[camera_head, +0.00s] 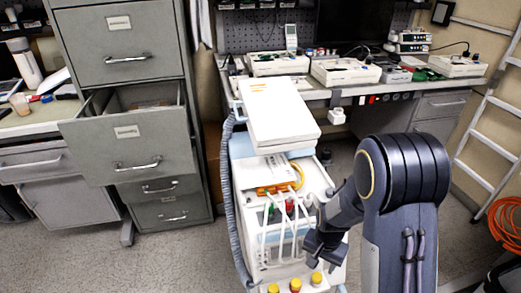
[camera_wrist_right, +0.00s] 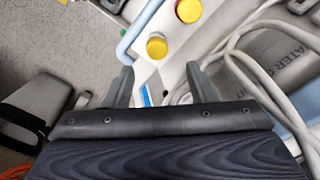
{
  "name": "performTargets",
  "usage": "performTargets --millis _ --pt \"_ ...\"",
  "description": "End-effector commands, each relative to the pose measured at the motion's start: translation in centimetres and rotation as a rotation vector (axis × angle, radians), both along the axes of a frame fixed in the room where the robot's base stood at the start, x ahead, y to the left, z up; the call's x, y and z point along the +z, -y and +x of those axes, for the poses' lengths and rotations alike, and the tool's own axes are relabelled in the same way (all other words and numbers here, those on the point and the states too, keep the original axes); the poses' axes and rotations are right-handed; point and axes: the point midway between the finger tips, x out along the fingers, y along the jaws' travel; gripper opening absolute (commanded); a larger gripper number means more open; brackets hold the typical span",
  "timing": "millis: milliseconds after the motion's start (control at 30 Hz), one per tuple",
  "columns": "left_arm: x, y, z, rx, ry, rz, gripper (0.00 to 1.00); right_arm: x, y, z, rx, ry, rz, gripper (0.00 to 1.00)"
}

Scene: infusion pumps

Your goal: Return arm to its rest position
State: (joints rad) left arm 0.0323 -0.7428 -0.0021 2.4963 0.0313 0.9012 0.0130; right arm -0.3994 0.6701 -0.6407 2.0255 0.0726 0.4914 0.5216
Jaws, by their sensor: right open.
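My right arm (camera_head: 400,210) comes in from the lower right in the head view and bends at a dark rounded joint. My right gripper (camera_head: 322,248) hangs at the right front side of the white medical cart (camera_head: 245,215), close to its tubes and yellow caps. In the wrist view my right gripper (camera_wrist_right: 162,85) has its two fingers wide apart, with nothing held between them. A white cart edge and a small blue strip show beyond the fingers. Whether the gripper touches the cart cannot be told. My left gripper is not in view.
Pale tubes (camera_wrist_right: 255,75) and yellow caps (camera_wrist_right: 157,46) are close to the right gripper. A filing cabinet (camera_head: 125,45) with an open drawer (camera_head: 140,150) stands left. A workbench (camera_head: 350,92) with pumps is behind; a ladder (camera_head: 485,110) and orange hose (camera_head: 507,220) are right.

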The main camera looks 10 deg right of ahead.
Motion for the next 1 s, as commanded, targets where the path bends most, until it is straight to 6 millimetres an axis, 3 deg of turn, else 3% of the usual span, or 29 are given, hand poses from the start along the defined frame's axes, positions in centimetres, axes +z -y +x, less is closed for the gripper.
performTargets --millis 167,367,500,700,833,1000 --pt "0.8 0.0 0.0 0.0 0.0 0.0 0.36 2.5 -0.5 -0.4 0.007 0.02 0.056 0.52" --pt "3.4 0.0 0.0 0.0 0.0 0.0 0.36 11.7 -2.1 -3.0 0.088 0.124 0.237 0.52" --pt "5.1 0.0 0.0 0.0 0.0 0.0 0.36 18.5 -2.8 -6.0 0.191 0.238 0.323 0.52" --pt "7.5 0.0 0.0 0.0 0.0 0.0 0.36 26.4 -3.3 -11.3 0.362 0.415 0.324 0.52" --pt "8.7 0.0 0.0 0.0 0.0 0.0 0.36 29.2 -3.5 -14.4 0.456 0.5 0.266 0.52" --pt "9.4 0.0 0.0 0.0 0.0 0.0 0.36 30.4 -3.6 -16.7 0.525 0.551 0.198 0.52"
